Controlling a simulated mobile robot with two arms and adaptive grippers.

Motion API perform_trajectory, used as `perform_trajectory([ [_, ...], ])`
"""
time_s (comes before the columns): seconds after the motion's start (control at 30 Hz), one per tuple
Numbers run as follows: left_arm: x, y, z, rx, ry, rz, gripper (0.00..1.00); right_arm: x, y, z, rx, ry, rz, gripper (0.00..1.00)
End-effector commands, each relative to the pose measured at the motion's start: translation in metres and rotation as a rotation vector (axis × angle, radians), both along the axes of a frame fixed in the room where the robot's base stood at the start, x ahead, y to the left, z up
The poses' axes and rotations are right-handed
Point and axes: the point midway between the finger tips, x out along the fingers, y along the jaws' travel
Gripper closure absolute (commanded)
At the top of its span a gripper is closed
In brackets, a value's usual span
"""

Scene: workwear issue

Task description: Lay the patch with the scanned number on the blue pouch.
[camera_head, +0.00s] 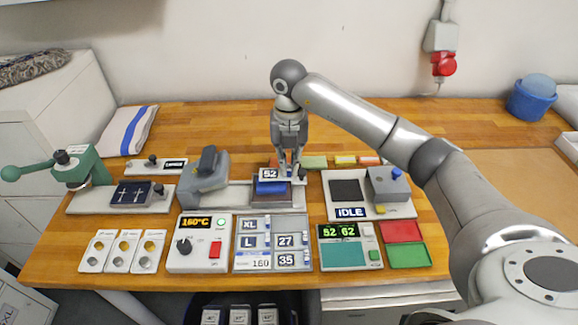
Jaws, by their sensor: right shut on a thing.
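My right gripper (290,172) reaches down over the press bed and is shut on a patch marked 52 (268,174). The patch shows just above the far edge of the blue pouch (270,187); I cannot tell whether it touches the pouch. The pouch lies on a dark pad (271,200) on the press base. The scanner display (339,232) reads 52 62 in green. My left gripper is out of view.
The grey press head (205,175) stands left of the pouch. A patch tray (260,221) holds XL, L, 27 and 35 patches. The heat control box (198,244) reads 160°C. A device marked IDLE (350,212) is on the right, near red (402,231) and green (408,256) trays.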

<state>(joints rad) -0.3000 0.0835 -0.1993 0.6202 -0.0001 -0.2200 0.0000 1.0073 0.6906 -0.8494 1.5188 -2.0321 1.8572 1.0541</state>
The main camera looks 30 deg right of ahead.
Motion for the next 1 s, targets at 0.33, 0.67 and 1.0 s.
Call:
perform_trajectory([
  [0.33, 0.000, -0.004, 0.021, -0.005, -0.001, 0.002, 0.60, 0.009, -0.006, -0.030, 0.001, 0.004, 0.001, 0.99],
  [0.67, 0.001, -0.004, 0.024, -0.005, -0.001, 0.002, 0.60, 0.010, -0.006, -0.045, 0.000, -0.002, 0.001, 0.99],
  [1.0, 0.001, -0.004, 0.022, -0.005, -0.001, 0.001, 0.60, 0.010, -0.006, -0.048, 0.000, -0.001, 0.000, 0.71],
])
